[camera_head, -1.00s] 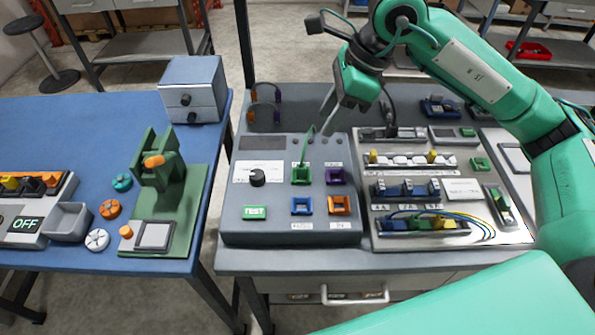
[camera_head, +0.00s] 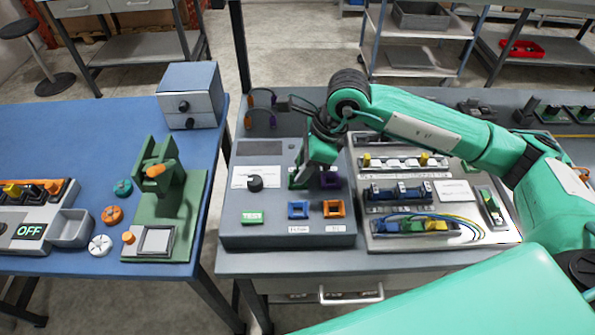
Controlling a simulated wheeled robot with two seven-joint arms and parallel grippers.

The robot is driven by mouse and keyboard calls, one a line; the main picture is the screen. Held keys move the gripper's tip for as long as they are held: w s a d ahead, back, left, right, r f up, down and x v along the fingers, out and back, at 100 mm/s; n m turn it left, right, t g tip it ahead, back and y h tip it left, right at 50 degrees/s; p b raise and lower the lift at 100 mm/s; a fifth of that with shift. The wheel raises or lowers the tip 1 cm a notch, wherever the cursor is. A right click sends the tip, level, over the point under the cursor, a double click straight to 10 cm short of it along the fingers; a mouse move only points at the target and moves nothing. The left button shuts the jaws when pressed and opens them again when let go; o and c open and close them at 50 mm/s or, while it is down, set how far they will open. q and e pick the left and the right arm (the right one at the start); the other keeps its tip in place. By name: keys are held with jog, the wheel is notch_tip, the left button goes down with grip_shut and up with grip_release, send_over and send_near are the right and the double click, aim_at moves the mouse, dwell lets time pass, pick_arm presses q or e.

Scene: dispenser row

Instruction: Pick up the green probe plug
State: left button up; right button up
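The grey test box (camera_head: 270,215) stands on the right-hand bench with a dial, a green TEST button and coloured sockets. A bit of green (camera_head: 294,183) shows at the upper-left socket place; I cannot tell plug from socket there. My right gripper (camera_head: 304,174) points down right over that spot and hides most of it. Its fingers are too dark and small to tell open from shut. My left gripper is not in view.
Purple (camera_head: 330,180), blue (camera_head: 298,210) and orange (camera_head: 334,208) sockets lie close beside the gripper. A panel with terminal blocks and wires (camera_head: 430,225) stands to the right. A green press (camera_head: 165,200) stands on the blue bench at left.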

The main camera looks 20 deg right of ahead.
jog(key=shift+a+f, duration=0.25)
jog(key=shift+f, duration=0.15)
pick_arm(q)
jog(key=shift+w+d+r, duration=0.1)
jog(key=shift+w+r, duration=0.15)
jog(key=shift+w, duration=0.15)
pick_arm(e)
jog(key=shift+f, duration=0.2)
grip_shut()
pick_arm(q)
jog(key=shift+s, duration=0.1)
pick_arm(e)
jog(key=shift+w+r, duration=0.1)
jog(key=shift+r, duration=0.5)
pick_arm(q)
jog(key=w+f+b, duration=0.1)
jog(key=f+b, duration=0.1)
jog(key=b, duration=0.1)
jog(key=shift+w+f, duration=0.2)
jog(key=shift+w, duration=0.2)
pick_arm(e)
notch_tip(320, 180, up, 19)
